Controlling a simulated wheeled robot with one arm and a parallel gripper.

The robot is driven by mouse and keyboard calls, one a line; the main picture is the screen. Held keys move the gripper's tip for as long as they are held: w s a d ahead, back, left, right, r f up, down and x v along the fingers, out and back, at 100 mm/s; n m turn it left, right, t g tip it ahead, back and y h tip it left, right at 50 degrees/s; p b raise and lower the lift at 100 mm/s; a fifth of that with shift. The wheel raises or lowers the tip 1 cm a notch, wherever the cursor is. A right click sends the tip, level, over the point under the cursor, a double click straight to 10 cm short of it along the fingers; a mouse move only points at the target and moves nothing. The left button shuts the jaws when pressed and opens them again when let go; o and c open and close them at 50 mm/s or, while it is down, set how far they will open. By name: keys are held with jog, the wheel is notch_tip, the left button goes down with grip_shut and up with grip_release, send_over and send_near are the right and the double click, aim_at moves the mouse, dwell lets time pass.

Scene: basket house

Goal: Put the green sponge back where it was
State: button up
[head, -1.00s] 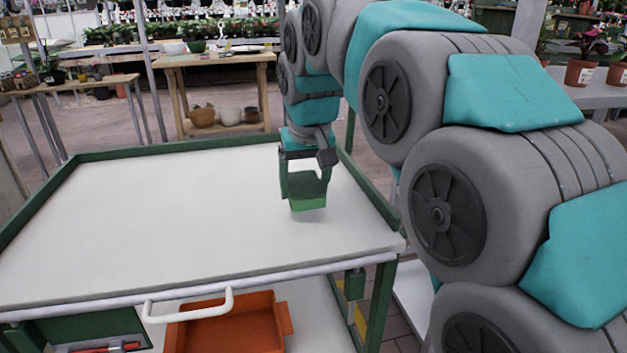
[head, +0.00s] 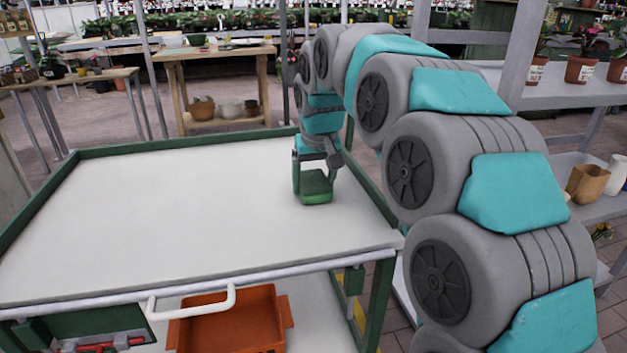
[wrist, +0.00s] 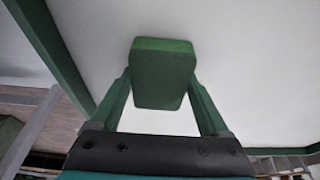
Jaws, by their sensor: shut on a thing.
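The green sponge (head: 316,186) is a small green block between the fingers of my gripper (head: 314,184), over the right part of the white cart top (head: 170,215). My gripper points down and is shut on the sponge. In the wrist view, the sponge (wrist: 163,72) sits between the two fingertips (wrist: 162,85), with the white surface beyond it. I cannot tell for sure whether the sponge touches the surface or hangs just above it.
A green rim (head: 366,185) edges the cart top, which is otherwise bare. An orange bin (head: 228,320) stands on the lower shelf, below a white handle (head: 190,303). Grey shelves (head: 590,208) with pots stand at the right. A wooden table (head: 217,53) stands behind.

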jog(key=shift+f, duration=0.2)
jog(key=o, duration=1.2)
jog(key=shift+r, duration=0.1)
jog(key=shift+c, duration=0.2)
jog(key=v, duration=1.2)
jog(key=shift+b, duration=0.35)
jog(key=shift+s+r, duration=0.1)
jog(key=s+d+f, duration=0.3)
jog(key=s, duration=0.2)
jog(key=s+d+f+g, duration=0.1)
jog(key=s+d+f, duration=0.3)
jog(key=s, duration=0.1)
jog(key=s+d+f+m+g+h, duration=0.1)
jog(key=s+d+f, duration=0.2)
jog(key=s+f, duration=0.1)
jog(key=shift+s+d+f, duration=0.15)
jog(key=shift+s+d, duration=0.1)
jog(key=shift+s, duration=0.35)
jog(key=s+d+f+m+g, duration=0.1)
jog(key=s+d+f, duration=0.2)
jog(key=s+f, duration=0.4)
jog(key=s+d+f+m+g, duration=0.1)
jog(key=s+d+f+g, duration=0.1)
jog(key=s+f, duration=0.6)
jog(key=s, duration=0.7)
jog(key=shift+d, duration=0.4)
